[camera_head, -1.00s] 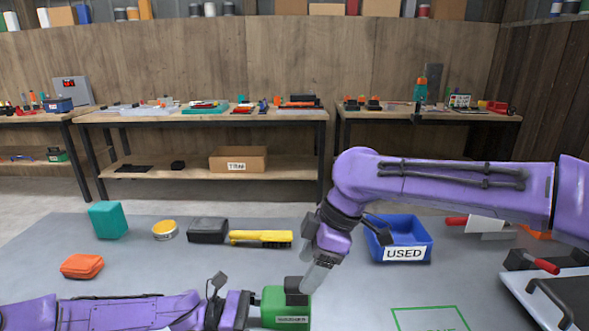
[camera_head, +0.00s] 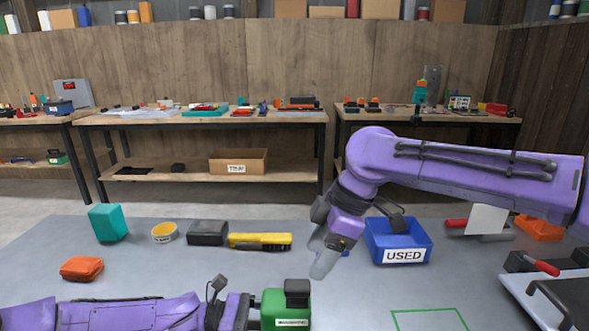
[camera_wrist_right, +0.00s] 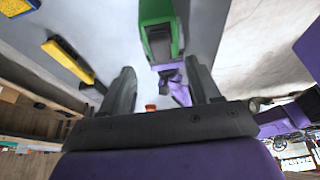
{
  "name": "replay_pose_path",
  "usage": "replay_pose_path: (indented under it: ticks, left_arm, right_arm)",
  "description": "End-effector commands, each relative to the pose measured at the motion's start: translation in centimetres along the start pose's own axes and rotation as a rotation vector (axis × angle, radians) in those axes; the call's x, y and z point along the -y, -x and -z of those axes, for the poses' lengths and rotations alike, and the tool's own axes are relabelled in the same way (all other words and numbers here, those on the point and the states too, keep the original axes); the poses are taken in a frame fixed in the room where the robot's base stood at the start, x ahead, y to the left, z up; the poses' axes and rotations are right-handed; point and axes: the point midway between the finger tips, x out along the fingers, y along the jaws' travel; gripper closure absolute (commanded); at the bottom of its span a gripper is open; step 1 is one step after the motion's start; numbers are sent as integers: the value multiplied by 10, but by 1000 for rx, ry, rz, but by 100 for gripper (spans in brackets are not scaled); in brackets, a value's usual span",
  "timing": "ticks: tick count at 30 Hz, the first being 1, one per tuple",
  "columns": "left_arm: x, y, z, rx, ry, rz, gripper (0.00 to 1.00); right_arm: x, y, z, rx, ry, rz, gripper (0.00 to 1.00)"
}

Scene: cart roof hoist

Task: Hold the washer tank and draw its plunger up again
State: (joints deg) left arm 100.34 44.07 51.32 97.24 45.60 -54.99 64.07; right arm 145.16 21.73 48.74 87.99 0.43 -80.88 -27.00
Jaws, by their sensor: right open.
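The green washer tank (camera_head: 271,305) is at the bottom centre of the head view, with a pale label on its front. Its black plunger top (camera_head: 297,288) stands on the right part. My left gripper (camera_head: 252,308) reaches the tank from the left and appears shut on it; its fingertips are hidden. My right gripper (camera_head: 322,262) is open and empty, above and right of the plunger top, clear of it. In the right wrist view, the tank (camera_wrist_right: 155,12) and its black top (camera_wrist_right: 160,45) show beyond the two spread fingers (camera_wrist_right: 162,88).
A blue bin labelled USED (camera_head: 428,238) stands right of my right gripper. A yellow tool (camera_head: 262,241), black box (camera_head: 207,232), tape roll (camera_head: 164,232), teal box (camera_head: 107,223) and orange pouch (camera_head: 82,268) lie left. A green outline (camera_head: 430,310) marks bare tabletop.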

Motion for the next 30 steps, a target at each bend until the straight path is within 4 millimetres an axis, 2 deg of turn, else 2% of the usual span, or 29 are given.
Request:
replay_pose_path:
  ticks: [9, 13, 18, 25, 26, 30]
  left_arm:
    - [0, 0, 0, 0, 0, 0, 54]
    - [0, 0, 0, 0, 0, 0, 54]
    - [0, 0, 0, 0, 0, -1, 54]
    - [0, 0, 0, 0, 0, -1, 54]
    - [0, 0, 0, 0, 0, -1, 54]
    - [0, 0, 0, 0, 0, -1, 54]
  right_arm:
    - [1, -50, 0, 2, 1, 3, 38]
    - [0, -66, 0, 1, 2, 0, 38]
    - [0, -76, 0, 0, 0, 0, 38]
    - [0, -77, 0, 0, 0, 0, 38]
    - [0, -77, 0, 0, 0, 0, 42]
    - [0, -77, 0, 0, 1, -1, 87]
